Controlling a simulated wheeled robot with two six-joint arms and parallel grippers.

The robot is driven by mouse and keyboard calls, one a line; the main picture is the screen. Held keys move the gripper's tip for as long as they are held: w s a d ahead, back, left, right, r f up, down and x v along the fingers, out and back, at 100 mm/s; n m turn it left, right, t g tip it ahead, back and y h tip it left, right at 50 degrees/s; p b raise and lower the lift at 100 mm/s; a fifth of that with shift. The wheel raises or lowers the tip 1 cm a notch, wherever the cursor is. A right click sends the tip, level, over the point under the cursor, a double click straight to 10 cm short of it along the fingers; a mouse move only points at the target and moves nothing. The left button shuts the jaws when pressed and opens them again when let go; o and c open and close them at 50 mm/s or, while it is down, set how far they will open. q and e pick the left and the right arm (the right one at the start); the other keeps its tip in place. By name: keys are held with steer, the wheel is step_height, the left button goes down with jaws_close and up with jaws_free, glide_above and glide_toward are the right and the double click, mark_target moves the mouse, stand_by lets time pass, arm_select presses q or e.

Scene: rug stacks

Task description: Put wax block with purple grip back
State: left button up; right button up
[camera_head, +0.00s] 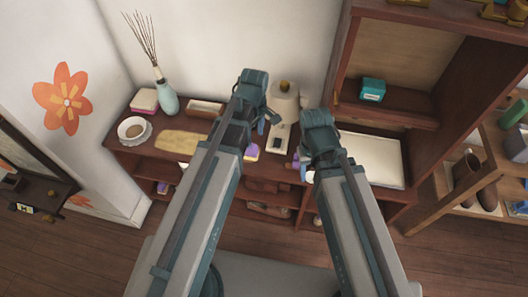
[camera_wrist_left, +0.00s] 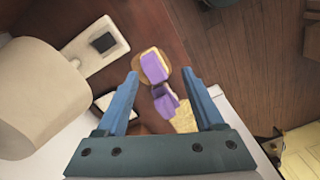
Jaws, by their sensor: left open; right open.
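A pale block with a purple grip (camera_wrist_left: 153,66) shows in the left wrist view, against a round brown patch near the table's front edge. A second purple piece (camera_wrist_left: 165,101) lies just below it, near a yellowish surface; I cannot tell whether they are separate objects. In the head view, a purple and pale piece (camera_head: 252,153) shows beside my left arm. My left gripper (camera_wrist_left: 162,80) is open, its fingers on either side of the purple pieces and apart from them. My right gripper (camera_head: 301,165) is open near the table's front edge, partly hidden by its arm.
A lamp (camera_head: 285,102) stands on the dark table; its pale base (camera_wrist_left: 95,47) is close to my left gripper. A white tray (camera_head: 372,158) lies at right.

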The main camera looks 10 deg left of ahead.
arm_select(q)
steer(key=s+d+m+y, duration=0.1)
steer(key=s+d+m, duration=0.6)
steer(key=s+m, duration=0.4)
steer(key=m, duration=0.5)
steer(key=shift+s+d+m, duration=0.2)
steer(key=shift+m, duration=0.1)
steer(key=shift+r, duration=0.1)
step_height(320, 180, up, 8)
steer(key=p, duration=0.8)
steer(key=shift+r, duration=0.2)
